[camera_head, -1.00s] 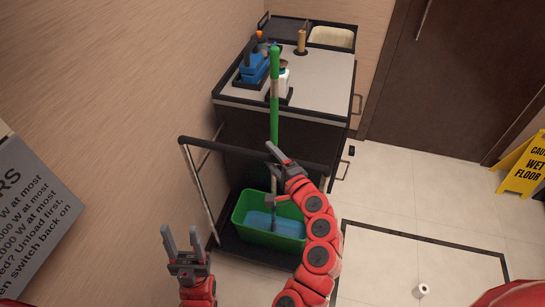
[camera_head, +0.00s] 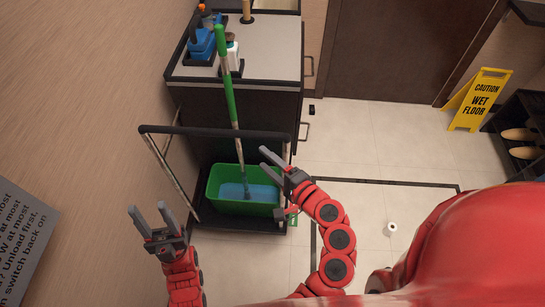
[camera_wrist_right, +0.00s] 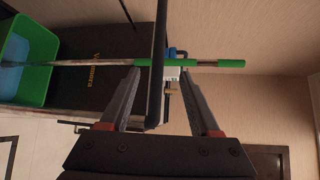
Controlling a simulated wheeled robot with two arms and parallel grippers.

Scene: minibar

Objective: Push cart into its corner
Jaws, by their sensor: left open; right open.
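The cart (camera_head: 244,52) has a grey top, a dark body and a black push bar (camera_head: 215,131). It stands along the left wall. Its low front shelf carries a green bucket (camera_head: 225,207) with a mop (camera_head: 228,85) standing in it. My left gripper (camera_head: 147,208) is open and empty, in front of the bar's left end and apart from it. My right gripper (camera_head: 268,164) is open near the bar's right end. In the right wrist view the bar (camera_wrist_right: 158,62) shows between my open fingers; I cannot tell if they touch it.
Dark lines outline a rectangle (camera_head: 385,182) on the tiled floor, right of the cart, with a white roll (camera_head: 390,229) inside. A yellow wet-floor sign (camera_head: 480,100) and a shoe rack (camera_head: 515,130) stand at the right. A dark door (camera_head: 385,50) is behind. A grey notice (camera_head: 22,245) is at lower left.

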